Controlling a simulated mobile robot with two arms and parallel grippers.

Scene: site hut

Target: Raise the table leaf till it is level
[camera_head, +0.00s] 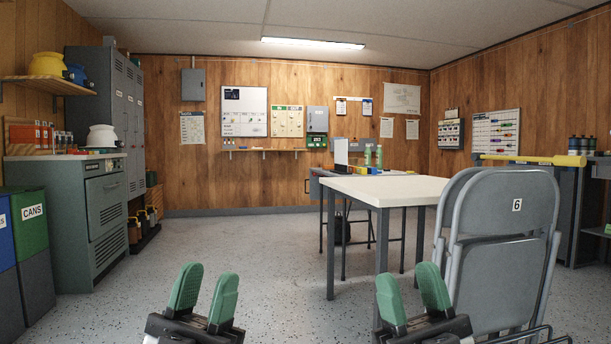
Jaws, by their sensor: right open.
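The table (390,189) with a pale top and dark grey legs stands right of the middle of the head view. Its visible top looks flat. I cannot make out a separate hanging leaf; the folding chairs hide part of the table's right side. My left gripper (206,281) is low in the view, left of the table, with its green fingers apart and nothing between them. My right gripper (411,287) is low in front of the table's near legs, left of the chairs, with its green fingers apart and empty. Neither appears to touch the table.
Grey folding chairs (507,240) stand upright close at the right. A grey desk (314,186) with items stands behind the table. Bins (31,240) and a cabinet (105,215) line the left. The speckled floor (230,240) left of the table is clear.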

